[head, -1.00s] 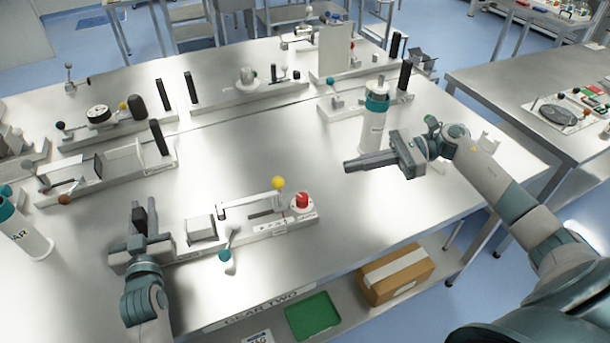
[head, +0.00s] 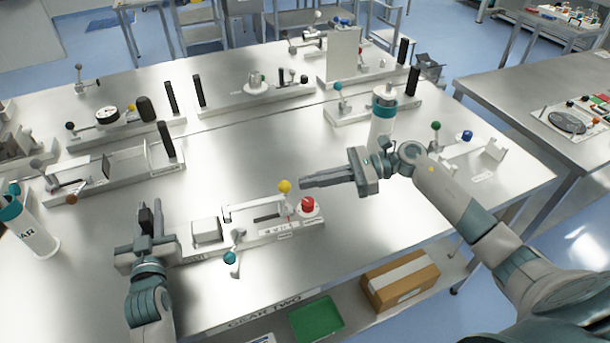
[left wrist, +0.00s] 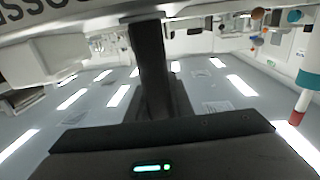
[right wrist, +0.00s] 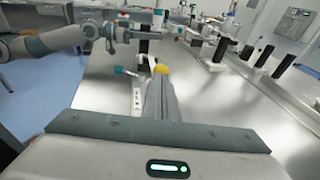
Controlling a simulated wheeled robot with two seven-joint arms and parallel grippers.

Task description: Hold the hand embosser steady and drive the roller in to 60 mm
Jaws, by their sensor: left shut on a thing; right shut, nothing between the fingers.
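The hand embosser (head: 262,228) is a pale metal fixture at the front of the bench. It has a yellow ball on a lever (head: 285,186), a red knob (head: 308,204) at its right end and a teal ball handle (head: 230,258) at its front. My left gripper (head: 146,232) is shut on the black upright grip (head: 145,216) at its left end; the grip also shows in the left wrist view (left wrist: 150,65). My right gripper (head: 304,183) is shut and empty, its fingertips just right of the yellow ball. The ball shows beyond the fingertips in the right wrist view (right wrist: 162,69). Contact with it cannot be told.
A white cylinder with a teal band (head: 383,120) stands behind my right gripper. A fixture with green and blue knobs (head: 466,145) is to the right. Other fixtures (head: 110,175) line the back and left. The bench between them is mostly clear.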

